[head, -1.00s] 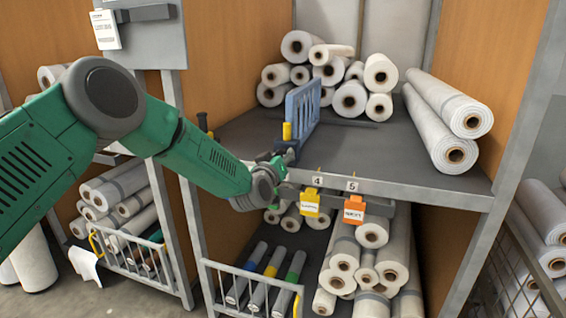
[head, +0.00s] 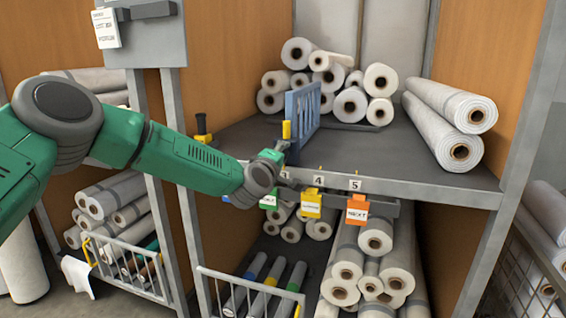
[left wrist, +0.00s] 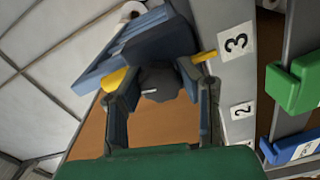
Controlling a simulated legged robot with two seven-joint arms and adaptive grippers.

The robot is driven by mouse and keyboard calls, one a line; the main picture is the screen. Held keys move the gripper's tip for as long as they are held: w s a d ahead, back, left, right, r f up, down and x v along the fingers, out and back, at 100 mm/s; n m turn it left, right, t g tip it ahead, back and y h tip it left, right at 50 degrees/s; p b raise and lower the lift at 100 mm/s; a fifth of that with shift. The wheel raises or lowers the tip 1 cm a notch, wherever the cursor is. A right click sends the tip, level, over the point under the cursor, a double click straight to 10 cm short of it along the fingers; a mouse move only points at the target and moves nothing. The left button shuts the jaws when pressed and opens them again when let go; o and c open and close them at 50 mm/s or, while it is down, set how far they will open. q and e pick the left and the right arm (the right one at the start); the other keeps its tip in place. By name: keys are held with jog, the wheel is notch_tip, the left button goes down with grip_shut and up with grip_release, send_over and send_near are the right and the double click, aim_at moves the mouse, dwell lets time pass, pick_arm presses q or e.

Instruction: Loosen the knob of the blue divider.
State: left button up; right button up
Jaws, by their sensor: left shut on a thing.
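The blue divider (head: 303,112) stands upright on the grey shelf, near its front left part. A yellow part (head: 287,130) sits at its front end. My left gripper (head: 277,155) is at the divider's lower front corner, at the shelf's front edge. In the left wrist view, the dark, many-sided knob (left wrist: 158,84) with a short white mark sits between the fingers of my left gripper (left wrist: 162,90), which is shut on it. The blue divider (left wrist: 120,52) shows behind the knob. In the head view the gripper hides the knob. My right gripper is not in view.
White rolls (head: 350,104) are stacked at the shelf's back, and two long rolls (head: 450,120) lie at right. Numbered labels and green (head: 269,201), yellow (head: 311,203) and orange (head: 357,211) tags line the front edge.

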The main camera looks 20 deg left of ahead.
pick_arm(q)
jog(key=shift+f+n+b, duration=0.45)
jog(key=shift+n+b, duration=0.25)
jog(key=shift+n, duration=0.4)
jog(key=shift+s, duration=0.1)
jog(key=o, duration=1.2)
jog(key=shift+r, duration=0.15)
jog(key=shift+r, duration=0.1)
